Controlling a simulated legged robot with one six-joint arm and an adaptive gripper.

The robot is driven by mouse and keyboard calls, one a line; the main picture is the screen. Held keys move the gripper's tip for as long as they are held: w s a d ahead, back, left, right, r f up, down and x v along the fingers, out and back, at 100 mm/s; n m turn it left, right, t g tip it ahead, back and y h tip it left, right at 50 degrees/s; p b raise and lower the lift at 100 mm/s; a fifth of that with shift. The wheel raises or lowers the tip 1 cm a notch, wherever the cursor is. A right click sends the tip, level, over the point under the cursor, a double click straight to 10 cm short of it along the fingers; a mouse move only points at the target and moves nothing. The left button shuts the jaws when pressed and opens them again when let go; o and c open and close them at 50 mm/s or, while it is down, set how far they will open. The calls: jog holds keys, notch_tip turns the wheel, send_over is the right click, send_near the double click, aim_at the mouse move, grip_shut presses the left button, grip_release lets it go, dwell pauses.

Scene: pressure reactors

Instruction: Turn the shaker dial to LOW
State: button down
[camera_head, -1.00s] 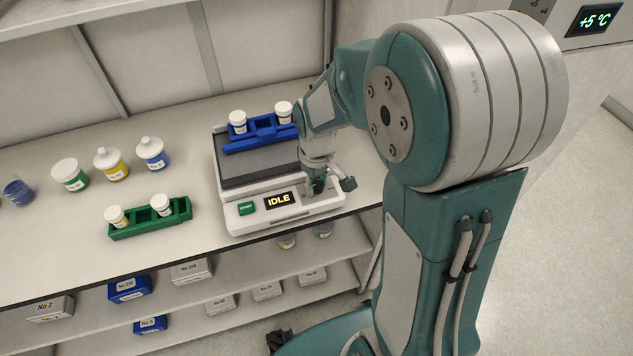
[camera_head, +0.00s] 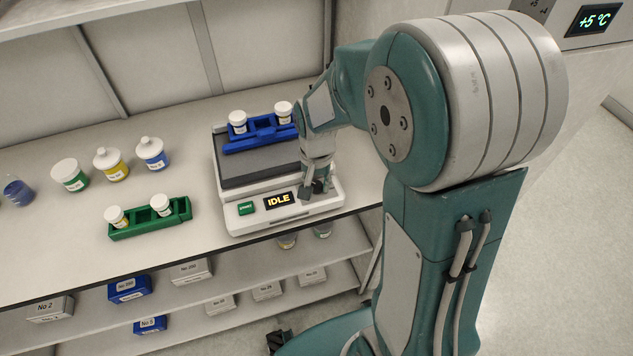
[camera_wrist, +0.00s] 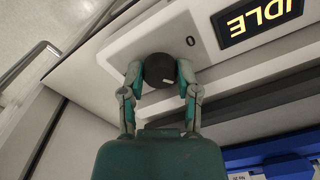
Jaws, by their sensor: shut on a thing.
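The shaker (camera_head: 232,208) is a white machine with a dark top plate, standing on the bench. Its display (camera_head: 281,200) reads IDLE, and it also shows in the wrist view (camera_wrist: 258,18). The dial (camera_wrist: 160,70) is a black round knob with a white pointer mark, on the front panel beside the display. A "0" mark shows near it; no LOW label can be read. My gripper (camera_wrist: 160,78) is shut on the dial, one finger on each side. In the head view my gripper (camera_head: 316,188) covers the dial.
A blue rack (camera_head: 262,143) with two white-capped bottles sits on the shaker plate. A green rack (camera_head: 150,222) with two bottles stands to the left, with several jars behind it. A green button (camera_head: 246,208) is left of the display. Boxes sit on the lower shelves.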

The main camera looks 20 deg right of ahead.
jog(key=m, duration=0.3)
jog(key=shift+m, duration=2.1)
jog(key=shift+c, duration=1.7)
grip_release()
jog(key=shift+w, duration=0.1)
